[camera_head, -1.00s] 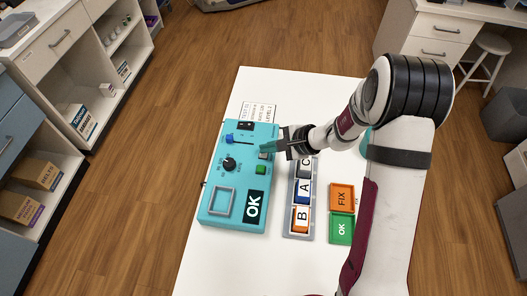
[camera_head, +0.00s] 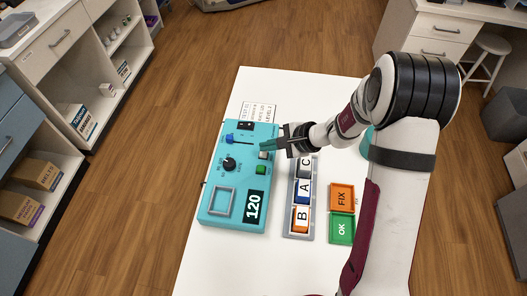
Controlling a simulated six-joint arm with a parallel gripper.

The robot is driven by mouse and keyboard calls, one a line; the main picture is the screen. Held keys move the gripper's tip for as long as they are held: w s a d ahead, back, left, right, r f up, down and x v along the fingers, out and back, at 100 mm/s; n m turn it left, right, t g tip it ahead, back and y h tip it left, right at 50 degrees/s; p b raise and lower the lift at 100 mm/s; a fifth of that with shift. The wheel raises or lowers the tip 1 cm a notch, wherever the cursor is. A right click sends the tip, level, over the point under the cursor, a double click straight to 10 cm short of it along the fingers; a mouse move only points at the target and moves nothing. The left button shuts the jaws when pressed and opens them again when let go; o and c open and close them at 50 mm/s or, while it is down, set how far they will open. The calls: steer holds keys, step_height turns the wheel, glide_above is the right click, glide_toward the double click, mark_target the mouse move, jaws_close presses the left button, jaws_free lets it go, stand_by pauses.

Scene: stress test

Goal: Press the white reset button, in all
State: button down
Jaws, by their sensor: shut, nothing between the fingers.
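A teal control box (camera_head: 238,207) lies on the white table. The white button (camera_head: 264,155) is on its right side, above a green button (camera_head: 261,170). The box's display (camera_head: 254,206) reads 120. A black knob (camera_head: 229,164), a blue slider (camera_head: 232,139) and a black switch (camera_head: 246,125) are also on the box, with an empty square frame (camera_head: 223,201) at the lower left.
A grey rack (camera_head: 289,234) with blocks lettered C, A and B stands right of the box. An orange FIX tray (camera_head: 342,197) and a green OK tray (camera_head: 342,228) lie further right. A printed card (camera_head: 262,111) lies behind the box. The table's front is clear.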

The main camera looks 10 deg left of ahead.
mark_target(267, 158)
steer(key=shift+r, duration=0.2)
step_height(267, 158, up, 5)
steer(key=shift+f, duration=0.1)
stand_by(0.4)
stand_by(0.6)
steer(key=s+d+r+n+g+h, duration=0.1)
steer(key=s+d+r+n, duration=0.15)
steer(key=s+r, duration=0.4)
steer(key=s+d+r+n+g+h, duration=0.1)
steer(key=s+r+n, duration=0.2)
steer(key=s, duration=0.6)
steer(key=s+d+h, duration=0.2)
steer(key=s+d, duration=0.2)
steer(key=s, duration=0.2)
steer(key=s+d+n+g+h, duration=0.1)
steer(key=s+d+h, duration=0.2)
steer(key=s, duration=0.4)
steer(key=shift+s+d+r, duration=0.15)
steer(key=shift+d, duration=0.65)
